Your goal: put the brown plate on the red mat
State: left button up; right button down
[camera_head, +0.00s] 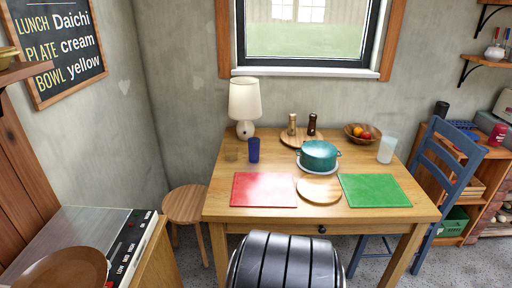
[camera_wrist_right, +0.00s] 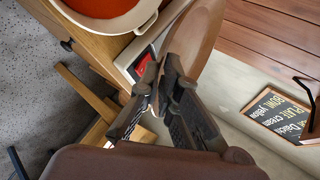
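The brown plate (camera_head: 62,270) is at the lower left of the head view, over the stove top; its lower edge is cut off by the frame. In the right wrist view the plate (camera_wrist_right: 200,38) appears slanted. My right gripper (camera_wrist_right: 162,76) has its fingertips close together with the plate's rim between them. I cannot tell whether the plate touches the stove. The red mat (camera_head: 264,189) lies flat and empty on the table's left front part. Neither gripper shows in the head view.
On the table (camera_head: 226,213) are a wooden round board (camera_head: 319,190), green mat (camera_head: 373,191), teal pot (camera_head: 319,155), blue cup (camera_head: 253,150) and lamp (camera_head: 245,105). A stool (camera_head: 185,205) stands between table and stove (camera_head: 85,240). A cream pan (camera_wrist_right: 145,14) shows in the wrist view.

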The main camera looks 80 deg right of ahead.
aim_at(263, 183)
jog(key=l+z, duration=0.15)
jog(key=z, duration=0.35)
jog(key=l+z, duration=0.2)
jog(key=z, duration=0.3)
jog(key=l+z, duration=0.15)
jog(key=z, duration=0.35)
jog(key=i+l, duration=0.55)
jog(key=l, duration=0.3)
jog(key=i+l, duration=0.3)
jog(key=l, duration=0.1)
